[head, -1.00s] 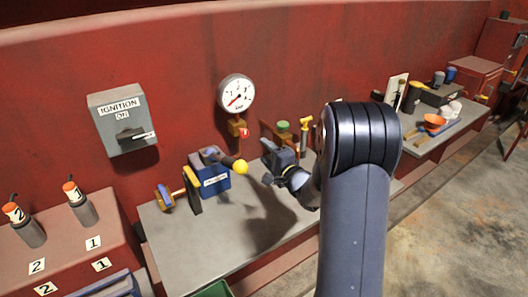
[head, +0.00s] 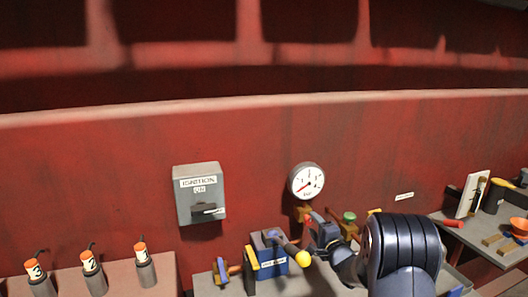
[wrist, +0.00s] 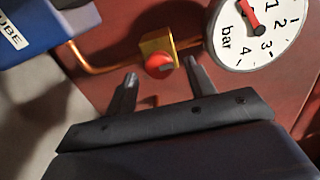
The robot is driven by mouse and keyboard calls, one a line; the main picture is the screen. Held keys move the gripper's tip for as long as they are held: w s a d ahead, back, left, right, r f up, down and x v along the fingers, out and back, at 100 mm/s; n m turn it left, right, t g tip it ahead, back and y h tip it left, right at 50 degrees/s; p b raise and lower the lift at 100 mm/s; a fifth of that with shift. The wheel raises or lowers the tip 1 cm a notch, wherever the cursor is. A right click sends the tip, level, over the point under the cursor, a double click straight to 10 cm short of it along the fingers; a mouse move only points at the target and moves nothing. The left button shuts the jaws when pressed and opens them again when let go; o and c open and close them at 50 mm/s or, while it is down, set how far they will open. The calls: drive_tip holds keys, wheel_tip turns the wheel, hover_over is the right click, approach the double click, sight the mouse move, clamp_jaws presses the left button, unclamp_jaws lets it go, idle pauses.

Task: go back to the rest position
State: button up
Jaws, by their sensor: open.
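My gripper (head: 318,236) is open and empty, held above the grey bench, right of the blue box (head: 271,256) with the yellow-tipped lever (head: 300,256). In the wrist view my two fingers (wrist: 160,72) stand apart. Between and beyond their tips shows a red knob (wrist: 159,64) on a brass block (wrist: 157,45) with a copper pipe. I cannot tell the exact distance between the fingers and the knob, but nothing is held. The arm is still extended over the bench, and its dark upper link fills the lower right of the head view.
A round pressure gauge (head: 307,181) is on the red wall above my gripper. A grey ignition box (head: 200,194) hangs left of it. Several numbered cylinders (head: 92,273) stand at lower left. A green-topped part (head: 349,217) is close right of the gripper. The wall above is clear.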

drive_tip(key=shift+w+a, duration=0.15)
drive_tip(key=shift+w, duration=0.3)
drive_tip(key=shift+s, duration=0.15)
